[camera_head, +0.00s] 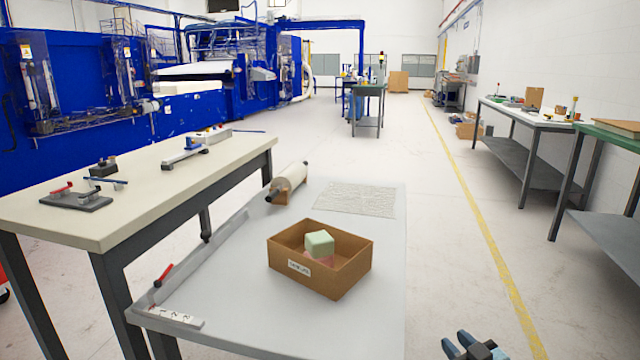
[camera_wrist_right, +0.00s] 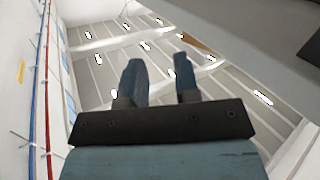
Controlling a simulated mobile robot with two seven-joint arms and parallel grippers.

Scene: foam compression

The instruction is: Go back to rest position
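An open cardboard box (camera_head: 318,283) with a white label stands on the grey table (camera_head: 230,310). A pale green foam cube (camera_head: 320,243) sits inside it, with something pinkish partly hidden beneath. My right gripper (camera_head: 458,342) shows at the bottom edge, to the right of the grey table and clear of the box. In the right wrist view its two fingers (camera_wrist_right: 159,65) are apart with nothing between them, pointing toward the ceiling. My left gripper is not in view.
A roller (camera_head: 290,180) and a clear textured sheet (camera_head: 355,200) lie at the back of the grey table. A cream bench (camera_head: 130,190) with small tools stands to the left. Workbenches (camera_head: 530,120) line the right wall. The floor between is open.

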